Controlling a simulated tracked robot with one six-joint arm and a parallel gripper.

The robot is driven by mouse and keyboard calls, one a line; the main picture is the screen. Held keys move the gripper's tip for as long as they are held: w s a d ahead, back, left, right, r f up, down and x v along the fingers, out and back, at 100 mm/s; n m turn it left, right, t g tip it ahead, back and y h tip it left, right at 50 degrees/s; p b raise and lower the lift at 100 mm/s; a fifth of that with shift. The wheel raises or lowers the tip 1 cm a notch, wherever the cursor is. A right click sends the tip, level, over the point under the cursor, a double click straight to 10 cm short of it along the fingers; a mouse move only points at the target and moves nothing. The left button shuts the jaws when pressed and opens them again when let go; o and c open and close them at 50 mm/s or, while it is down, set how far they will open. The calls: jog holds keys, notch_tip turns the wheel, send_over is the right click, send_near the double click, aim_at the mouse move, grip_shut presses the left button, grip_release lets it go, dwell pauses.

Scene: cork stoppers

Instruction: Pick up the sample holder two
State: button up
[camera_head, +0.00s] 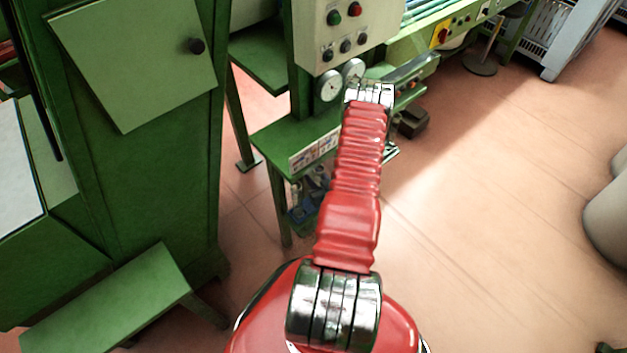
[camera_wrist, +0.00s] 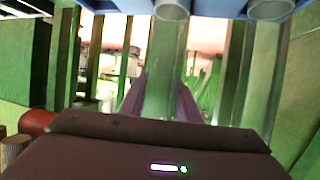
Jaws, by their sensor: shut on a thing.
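In the wrist view, my gripper (camera_wrist: 161,104) shows as two purple fingers above a dark brown body. They are shut on a clear, greenish upright tube (camera_wrist: 164,62) that runs between them. A blue holder (camera_wrist: 228,7) with grey round ends crosses the top edge, and a second clear tube (camera_wrist: 265,62) hangs below it at right. No label shows, so I cannot tell which part is sample holder two. In the head view my red arm reaches forward and my gripper is hidden behind it.
A green cabinet (camera_head: 160,150) fills the left of the head view. A green machine with a button panel (camera_head: 345,30) and gauges stands ahead. Open reddish floor (camera_head: 480,200) lies to the right. In the wrist view, a cork-like piece (camera_wrist: 14,150) sits at lower left.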

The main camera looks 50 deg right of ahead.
notch_tip(320, 180, up, 9)
dwell(0.5)
dwell(0.5)
